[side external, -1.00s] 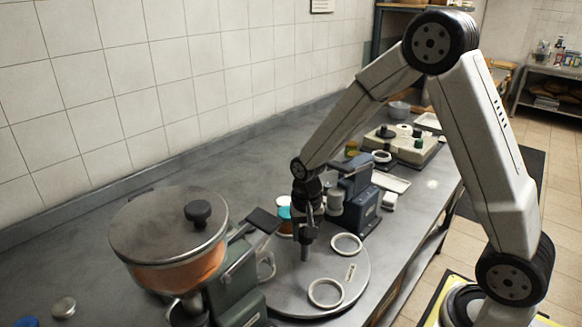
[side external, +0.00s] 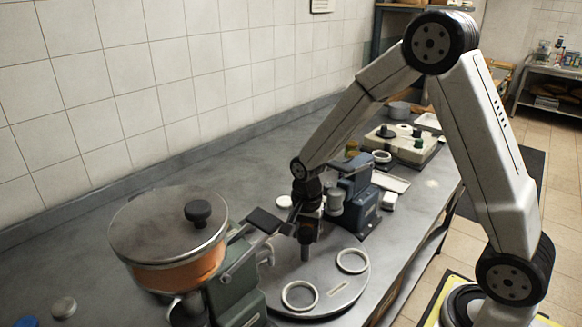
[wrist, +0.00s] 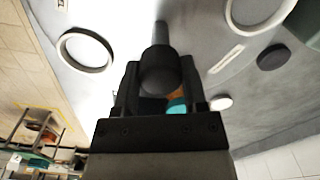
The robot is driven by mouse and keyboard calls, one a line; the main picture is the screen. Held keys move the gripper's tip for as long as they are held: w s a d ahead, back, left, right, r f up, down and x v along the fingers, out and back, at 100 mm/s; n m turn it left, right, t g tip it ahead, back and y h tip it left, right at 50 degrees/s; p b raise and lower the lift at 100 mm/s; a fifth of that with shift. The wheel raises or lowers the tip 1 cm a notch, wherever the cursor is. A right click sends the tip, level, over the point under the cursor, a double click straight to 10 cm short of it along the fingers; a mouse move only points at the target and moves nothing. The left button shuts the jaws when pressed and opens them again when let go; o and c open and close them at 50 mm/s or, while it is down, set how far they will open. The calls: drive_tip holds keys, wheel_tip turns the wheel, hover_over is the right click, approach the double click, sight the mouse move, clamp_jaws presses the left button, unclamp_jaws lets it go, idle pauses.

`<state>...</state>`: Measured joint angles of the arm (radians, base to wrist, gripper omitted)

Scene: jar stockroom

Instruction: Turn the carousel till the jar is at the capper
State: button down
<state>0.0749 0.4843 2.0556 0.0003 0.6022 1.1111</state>
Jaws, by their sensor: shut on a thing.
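The carousel (side external: 335,291) is a round grey turntable on the bench, with white rings on top. My gripper (side external: 308,232) is shut on an upright grey peg (side external: 307,252) standing on it. The wrist view shows the peg's round end (wrist: 160,78) between the fingers. The jar (wrist: 177,105), with teal and orange parts, shows just beyond the fingers in the wrist view. In the side view it is hidden behind my gripper. The capper appears to be the blue-grey machine (side external: 361,205) behind the carousel, right of my gripper. I cannot tell whether the jar is under it.
A filler with a steel-lidded orange hopper (side external: 175,270) stands at the left, close to the carousel. A white disc (side external: 284,202) lies behind my gripper. A grey-beige unit (side external: 404,143) stands farther back. The bench by the tiled wall is mostly clear.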

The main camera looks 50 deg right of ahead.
drive_tip(key=shift+m, duration=3.1)
drive_tip(key=shift+c, duration=0.7)
unclamp_jaws()
drive_tip(key=shift+r, duration=0.1)
drive_tip(key=shift+r, duration=3.85)
